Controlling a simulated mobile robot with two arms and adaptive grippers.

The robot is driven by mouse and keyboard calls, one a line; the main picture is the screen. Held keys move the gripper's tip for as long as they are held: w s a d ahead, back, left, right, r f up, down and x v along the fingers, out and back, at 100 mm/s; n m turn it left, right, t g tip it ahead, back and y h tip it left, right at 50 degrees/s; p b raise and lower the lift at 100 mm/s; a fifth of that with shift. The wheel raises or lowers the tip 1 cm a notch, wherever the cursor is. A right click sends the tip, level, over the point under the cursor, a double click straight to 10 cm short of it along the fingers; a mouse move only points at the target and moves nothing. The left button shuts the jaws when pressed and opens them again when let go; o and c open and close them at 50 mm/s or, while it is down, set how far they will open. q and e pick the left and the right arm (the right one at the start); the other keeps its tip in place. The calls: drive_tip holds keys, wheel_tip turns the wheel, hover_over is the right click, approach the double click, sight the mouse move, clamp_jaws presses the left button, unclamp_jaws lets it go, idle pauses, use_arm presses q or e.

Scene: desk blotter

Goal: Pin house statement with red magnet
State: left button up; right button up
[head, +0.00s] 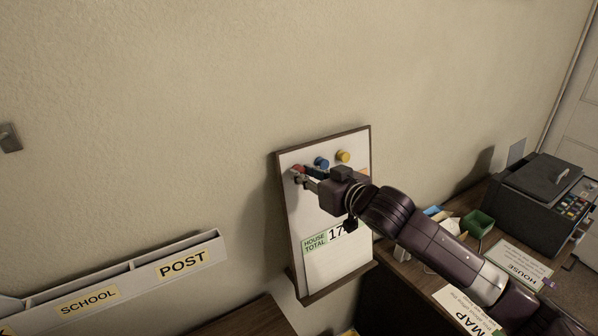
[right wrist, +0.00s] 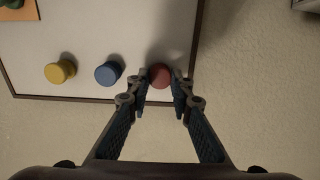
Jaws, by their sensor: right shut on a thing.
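The red magnet (head: 298,169) is at the upper left of the white board (head: 300,215) on the wall. My right gripper (head: 305,179) reaches in from the right and is shut on the magnet. In the right wrist view the red magnet (right wrist: 160,77) sits between the two fingertips (right wrist: 160,84), at the board's edge. A sheet marked HOUSE (head: 522,266) lies on the desk at the right. A green-headed HOUSE TOTAL sheet (head: 325,264), with digits starting 17, is low on the board, partly covered by my arm. My left gripper is out of view.
A blue magnet (head: 321,162) and a yellow magnet (head: 343,156) are on the board beside the red one. A POST and SCHOOL rack (head: 130,274) is at lower left.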

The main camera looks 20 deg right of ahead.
drive_tip(key=shift+s, duration=0.15)
idle(0.3)
drive_tip(key=shift+v, duration=2.35)
drive_tip(key=s+d+f, duration=0.2)
drive_tip(key=s+f, duration=0.1)
drive_tip(key=f, duration=0.9)
drive_tip(key=s+d+f, duration=0.2)
drive_tip(key=s+f, duration=0.2)
drive_tip(key=f, duration=0.8)
drive_tip(key=shift+g, duration=0.4)
drive_tip(key=shift+d, duration=0.1)
